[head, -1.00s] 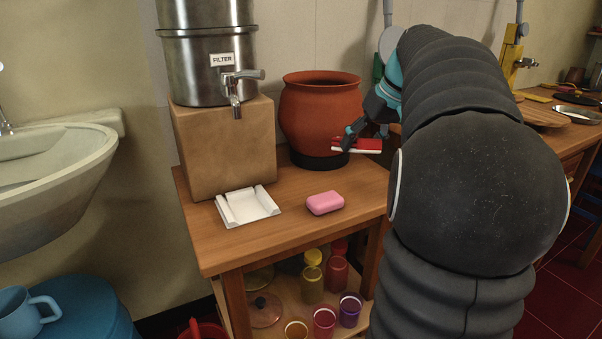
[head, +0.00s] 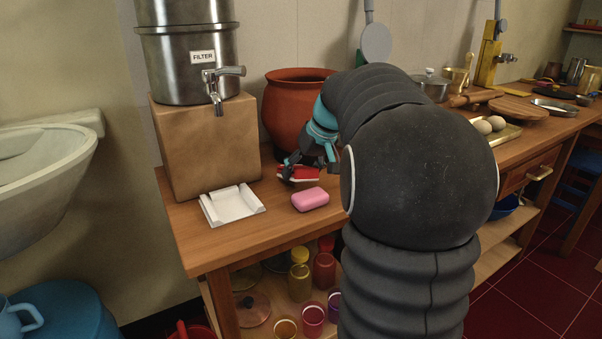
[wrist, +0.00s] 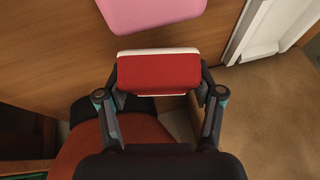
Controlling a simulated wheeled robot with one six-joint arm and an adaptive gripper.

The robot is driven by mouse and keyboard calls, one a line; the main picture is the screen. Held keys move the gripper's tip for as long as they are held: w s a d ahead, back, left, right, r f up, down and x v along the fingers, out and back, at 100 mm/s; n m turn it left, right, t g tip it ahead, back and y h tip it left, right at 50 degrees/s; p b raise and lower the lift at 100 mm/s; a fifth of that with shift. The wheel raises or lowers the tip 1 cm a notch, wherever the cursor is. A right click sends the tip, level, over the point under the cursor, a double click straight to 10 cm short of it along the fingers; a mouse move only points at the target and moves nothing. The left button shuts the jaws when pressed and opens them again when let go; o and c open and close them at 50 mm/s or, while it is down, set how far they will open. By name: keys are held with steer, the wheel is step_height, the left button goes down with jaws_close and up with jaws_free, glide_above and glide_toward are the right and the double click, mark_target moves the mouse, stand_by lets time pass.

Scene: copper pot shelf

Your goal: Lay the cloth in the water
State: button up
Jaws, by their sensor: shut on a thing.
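A small red and white block-like piece (head: 298,174), apparently the folded cloth, is held in my gripper (head: 314,162). In the wrist view the cloth (wrist: 160,72) shows a red face with white edges, between the two fingers of my gripper (wrist: 160,90). In the head view it is over the wooden table, in front of the clay pot (head: 284,110) and behind the pink soap (head: 310,199). I cannot tell whether it touches the table. No water surface shows; the inside of the pot is hidden.
A white tray (head: 232,206) lies left of the soap. A steel filter (head: 188,60) with a tap stands on a brown block (head: 205,147). A white basin (head: 40,165) is at far left. Cups and jars fill the lower shelf.

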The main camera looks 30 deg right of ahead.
steer(key=shift+f, duration=0.25)
steer(key=o, duration=1.3)
steer(key=shift+r, duration=0.25)
steer(key=p+v, duration=0.1)
steer(key=v, duration=1)
steer(key=shift+s+r, duration=0.2)
steer(key=shift+r, duration=0.15)
